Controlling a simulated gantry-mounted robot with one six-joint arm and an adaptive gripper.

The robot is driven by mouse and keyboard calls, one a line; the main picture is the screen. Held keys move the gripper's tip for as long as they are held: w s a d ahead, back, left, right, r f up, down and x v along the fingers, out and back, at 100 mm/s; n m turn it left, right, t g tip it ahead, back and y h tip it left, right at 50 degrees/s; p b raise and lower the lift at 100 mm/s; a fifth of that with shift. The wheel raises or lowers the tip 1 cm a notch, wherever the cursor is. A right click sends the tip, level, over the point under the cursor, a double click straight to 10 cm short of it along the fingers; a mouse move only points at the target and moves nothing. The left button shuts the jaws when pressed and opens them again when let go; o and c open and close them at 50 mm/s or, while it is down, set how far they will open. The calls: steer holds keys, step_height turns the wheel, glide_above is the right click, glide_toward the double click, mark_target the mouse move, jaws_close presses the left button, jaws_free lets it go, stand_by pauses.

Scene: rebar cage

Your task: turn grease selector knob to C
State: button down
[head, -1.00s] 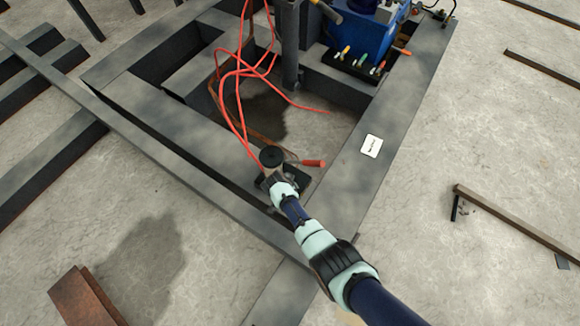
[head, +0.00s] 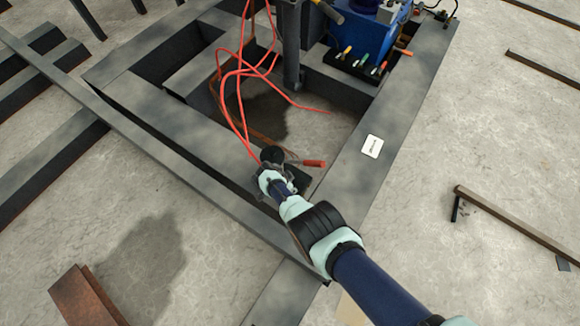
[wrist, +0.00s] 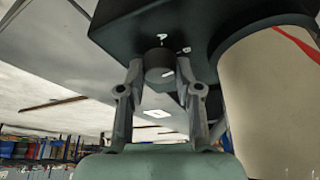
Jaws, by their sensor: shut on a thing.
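The grease selector knob (wrist: 159,66) is a dark round knob with a white pointer line, on the face of a black housing (wrist: 140,25) in the wrist view. White letters A and B stand above it and to its upper right. My gripper (wrist: 162,72) has a finger on each side of the knob and is shut on it. A small white mark by the right finger may be the C; I cannot tell. The pointer line slants toward the right finger. In the head view my gripper (head: 272,172) is at the black-topped unit (head: 272,154), and it hides the knob.
A pale cylinder (wrist: 265,95) stands close to the right finger. Red hoses (head: 240,110) run beside the unit, and a red-ended handle (head: 314,163) sticks out at its right. Steel beams (head: 190,150) surround it. A white card (head: 372,146) lies on the right beam.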

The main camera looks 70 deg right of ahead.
stand_by(0.5)
steer(key=c, duration=0.8)
jaws_free()
steer(key=n+t, duration=0.1)
steer(key=n, duration=0.3)
steer(key=shift+s+a+n+t+h, duration=0.2)
steer(key=shift+n+t+h, duration=0.1)
steer(key=shift+n+t, duration=0.1)
steer(key=n+t, duration=0.1)
steer(key=n, duration=0.3)
steer(key=shift+d+t, duration=0.1)
steer(key=shift+t, duration=0.3)
steer(key=w+a+r+n+t+p, duration=0.1)
steer(key=w+a+r+p, duration=0.2)
steer(key=r+p, duration=0.3)
steer(key=w+a+r+n+t+p, duration=0.1)
steer(key=w+a+r+p, duration=0.2)
steer(key=r+p, duration=0.4)
steer(key=w+a+r+n+t+p, duration=0.1)
steer(key=r+p, duration=0.6)
steer(key=r, duration=1.3)
steer(key=shift+w+a+n+h, duration=0.3)
steer(key=shift+w+a+n, duration=0.3)
steer(key=shift+w+a, duration=0.7)
steer(key=shift+w+d, duration=0.2)
steer(key=shift+d, duration=0.05)
